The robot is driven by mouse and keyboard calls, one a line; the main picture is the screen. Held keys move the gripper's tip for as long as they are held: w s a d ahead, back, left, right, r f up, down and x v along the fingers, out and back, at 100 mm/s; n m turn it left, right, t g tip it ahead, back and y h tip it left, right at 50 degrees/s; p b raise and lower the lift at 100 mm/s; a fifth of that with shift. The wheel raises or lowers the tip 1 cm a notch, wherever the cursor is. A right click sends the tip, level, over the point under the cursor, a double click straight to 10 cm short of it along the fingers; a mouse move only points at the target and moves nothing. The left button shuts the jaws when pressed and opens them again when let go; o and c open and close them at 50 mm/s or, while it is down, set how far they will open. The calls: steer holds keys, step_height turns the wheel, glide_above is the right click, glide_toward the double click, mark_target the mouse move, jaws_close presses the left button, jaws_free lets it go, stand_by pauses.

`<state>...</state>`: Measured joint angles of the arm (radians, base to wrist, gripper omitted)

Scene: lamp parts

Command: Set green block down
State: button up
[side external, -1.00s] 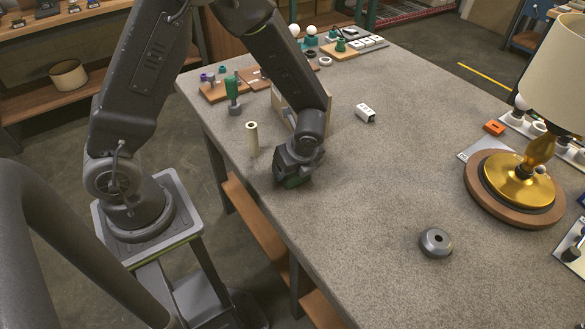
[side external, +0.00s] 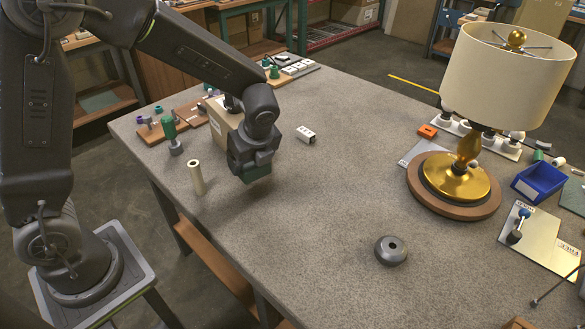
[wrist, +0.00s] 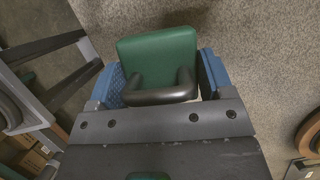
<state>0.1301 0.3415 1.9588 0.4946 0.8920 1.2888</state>
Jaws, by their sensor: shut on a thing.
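My gripper (side external: 252,168) hangs over the left part of the grey table in the side view. It is shut on the green block (side external: 258,173), which shows just under the jaws. In the wrist view, the green block (wrist: 155,52) sits between the two blue finger pads of my gripper (wrist: 163,80). A dark curved bar on the block lies between the pads. Beneath the block, a soft shadow falls on the table, and the block appears to be a little above the surface. Its underside is hidden, so the exact gap cannot be told.
A cream cylinder (side external: 197,178) stands left of my gripper, and a tan block (side external: 219,120) is behind it. A small white box (side external: 305,134) lies right. A dark round part (side external: 391,250) and a gold lamp (side external: 458,180) stand farther right. The middle tabletop is clear.

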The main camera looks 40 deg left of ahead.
steer(key=w+d+m+t+h, duration=0.1)
steer(key=w+m+t, duration=0.4)
steer(key=w, duration=1.5)
steer(key=shift+w+d+f+m+g, duration=0.1)
steer(key=shift+f+m+g, duration=0.25)
steer(key=shift+f, duration=1.25)
steer(key=shift+d+f+m+g, duration=0.1)
steer(key=shift+f+m+g, duration=0.25)
steer(key=shift+f, duration=1.3)
steer(key=shift+w+d+f+m+g, duration=0.1)
steer(key=shift+f+m+g, duration=0.25)
steer(key=shift+f, duration=1.25)
steer(key=shift+s, duration=0.1)
steer(key=o, duration=1.8)
steer(key=shift+s+f, duration=0.1)
steer(key=shift+f, duration=0.2)
steer(key=shift+c, duration=0.2)
steer(key=v, duration=1.2)
steer(key=shift+a+r, duration=0.2)
steer(key=shift+r, duration=0.1)
